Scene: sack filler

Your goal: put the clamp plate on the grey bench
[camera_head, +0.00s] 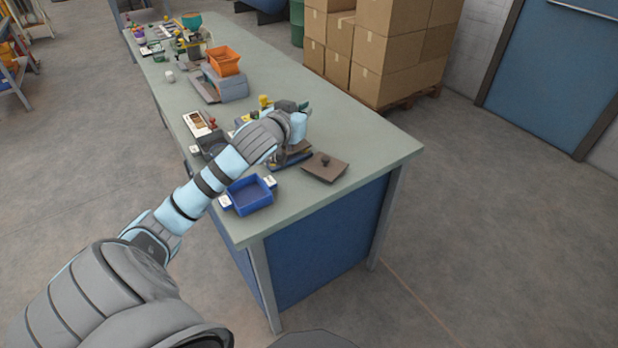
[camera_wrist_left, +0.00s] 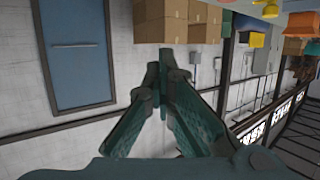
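A brown plate with a dark knob (camera_head: 325,166), which looks like the clamp plate, lies at the near right end of the grey bench (camera_head: 375,150). My left arm reaches over the bench from the left. Its gripper (camera_head: 291,106) is above the bench, a little left of and beyond the plate, partly hidden by its own wrist. In the left wrist view the fingers (camera_wrist_left: 164,75) meet at the tips with nothing held between them. The plate does not show in that view. My right gripper is out of view.
A blue tray (camera_head: 250,194) stands at the bench's near left edge. A fixture with a blue base (camera_head: 291,160) sits under my left wrist, beside the plate. Stacked cartons (camera_head: 390,55) stand behind the bench. Its near right corner is bare.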

